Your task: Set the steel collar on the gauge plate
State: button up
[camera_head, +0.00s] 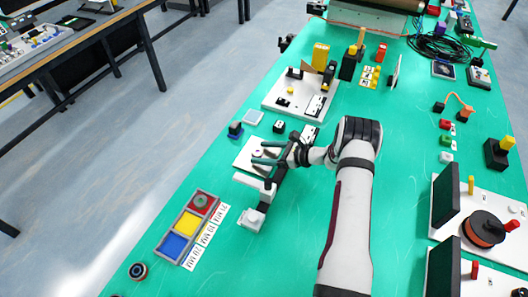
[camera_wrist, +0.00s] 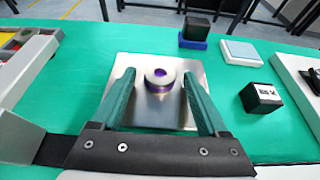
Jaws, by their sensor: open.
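The gauge plate (camera_wrist: 125,82) is a square, shiny metal plate lying flat on the green table; in the head view it (camera_head: 243,161) shows partly behind my gripper. A short, pale metal ring that looks like the steel collar (camera_wrist: 160,80) sits upright near the middle of the plate. Purple shows in its bore and along its lower edge; I cannot tell whether this is a separate part or a reflection. My gripper (camera_wrist: 158,90) is open, its two green fingers on either side of the collar with a gap at each side. In the head view my gripper (camera_head: 265,156) is over the plate.
A tray (camera_head: 176,217) with red, yellow and blue compartments stands front left, with a grey ring in the red one. A black block on a blue base (camera_wrist: 193,38), a pale square block (camera_wrist: 240,51) and a black labelled cube (camera_wrist: 261,97) stand beyond and right of the plate.

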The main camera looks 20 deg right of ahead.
jog(key=shift+s+d+r, duration=0.15)
jog(key=shift+d+r, duration=0.05)
jog(key=shift+r, duration=0.05)
jog(key=v, duration=1.1)
jog(key=shift+s+d+r, duration=0.1)
jog(key=shift+s+d, duration=0.05)
jog(key=s+a+r+n+g+h, duration=0.1)
jog(key=s+a+r+n+g, duration=0.4)
jog(key=a+r, duration=0.4)
jog(key=s+a+r+n+g, duration=0.4)
jog(key=s+a+r+n, duration=0.3)
jog(key=a, duration=0.4)
jog(key=s+a+n+h, duration=0.2)
jog(key=s+n+h, duration=0.4)
jog(key=s, duration=1.3)
jog(key=n, duration=0.3)
jog(key=shift+r+g+h, duration=0.3)
jog(key=shift+g+h, duration=0.1)
